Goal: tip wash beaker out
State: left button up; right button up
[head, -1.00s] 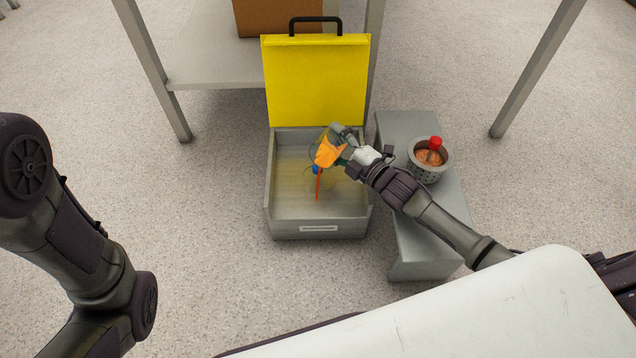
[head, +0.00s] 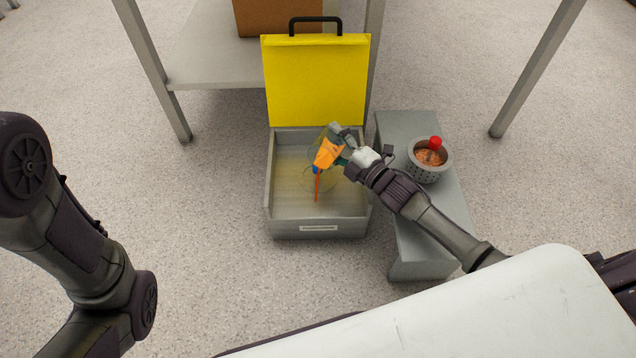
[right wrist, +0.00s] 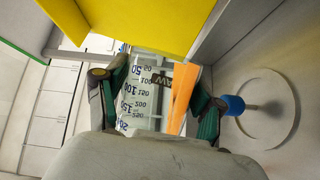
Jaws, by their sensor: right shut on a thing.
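The wash beaker (head: 334,136) is clear glass with orange liquid inside. My right gripper (head: 347,146) is shut on it and holds it tipped over the open grey basin (head: 277,205). A thin orange-red streak runs down from the beaker's lower side toward the basin floor. A small blue piece (right wrist: 233,105) on a thin stem stands over a round disc in the basin. My left gripper is out of view.
The basin's yellow lid (head: 317,85) stands open at its back. To the right, a grey bench (head: 410,245) holds a perforated metal cup (head: 427,172) with orange contents and a red-topped item (head: 435,143). A table frame (head: 155,90) stands behind.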

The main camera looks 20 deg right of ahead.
jog(key=shift+s+a+r+n+t, duration=0.1)
jog(key=shift+s+r+n+t, duration=0.1)
jog(key=shift+r+n, duration=0.25)
jog(key=shift+s+a+r+n+t, duration=0.1)
jog(key=shift+r+n+t, duration=0.15)
jog(key=shift+n, duration=0.4)
dwell(0.9)
jog(key=shift+w, duration=0.1)
